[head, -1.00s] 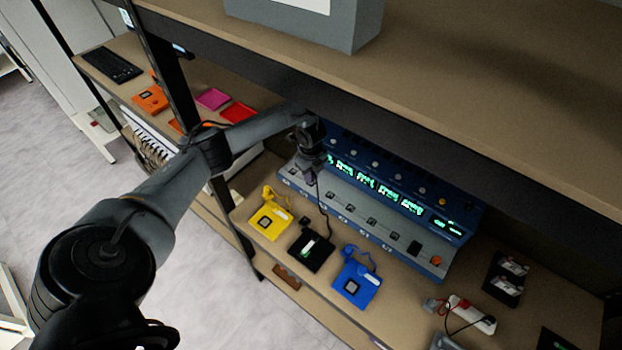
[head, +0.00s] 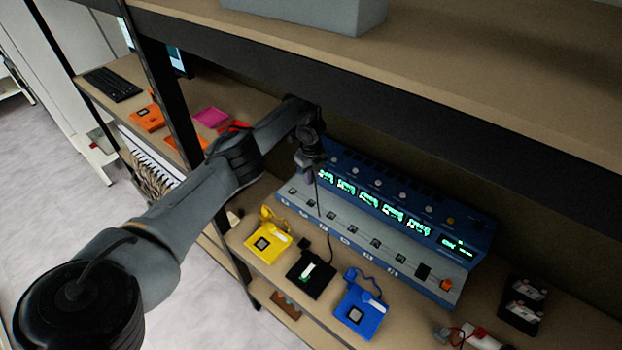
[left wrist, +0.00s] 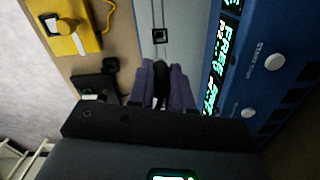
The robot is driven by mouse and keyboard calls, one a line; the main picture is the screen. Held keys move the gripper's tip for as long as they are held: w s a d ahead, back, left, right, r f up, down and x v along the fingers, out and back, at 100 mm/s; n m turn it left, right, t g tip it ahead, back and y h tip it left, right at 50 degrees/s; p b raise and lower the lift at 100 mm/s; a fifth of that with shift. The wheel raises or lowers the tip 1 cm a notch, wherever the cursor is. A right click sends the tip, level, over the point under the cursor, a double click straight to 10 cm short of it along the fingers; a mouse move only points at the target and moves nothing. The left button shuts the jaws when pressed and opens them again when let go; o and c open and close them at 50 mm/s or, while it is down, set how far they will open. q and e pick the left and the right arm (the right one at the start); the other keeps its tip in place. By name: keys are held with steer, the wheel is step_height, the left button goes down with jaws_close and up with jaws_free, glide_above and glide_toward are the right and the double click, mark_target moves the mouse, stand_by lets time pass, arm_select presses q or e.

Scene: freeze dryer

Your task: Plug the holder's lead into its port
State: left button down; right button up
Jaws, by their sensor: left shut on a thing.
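My left gripper (head: 307,172) hangs above the left part of the blue-grey machine (head: 375,220). In the left wrist view its purple fingers (left wrist: 162,88) are shut on the black plug (left wrist: 161,92) of a lead. The dark lead (head: 318,195) runs down from the gripper to the black holder (head: 311,273), which lies on the shelf in front of the machine and carries a white and green piece. A small dark port (left wrist: 159,36) on the grey panel shows beyond the fingertips, apart from the plug. The plug's tip is hard to make out. My right gripper is out of view.
A yellow holder (head: 268,243) and a blue holder (head: 360,311) flank the black one, each with its own lead. A dark upper shelf edge (head: 400,110) overhangs the machine. An orange piece (head: 446,285) sits at the panel's right end.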

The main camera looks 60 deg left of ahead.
arm_select(q)
steer(key=shift+f+b, duration=1.55)
steer(key=shift+f, duration=0.25)
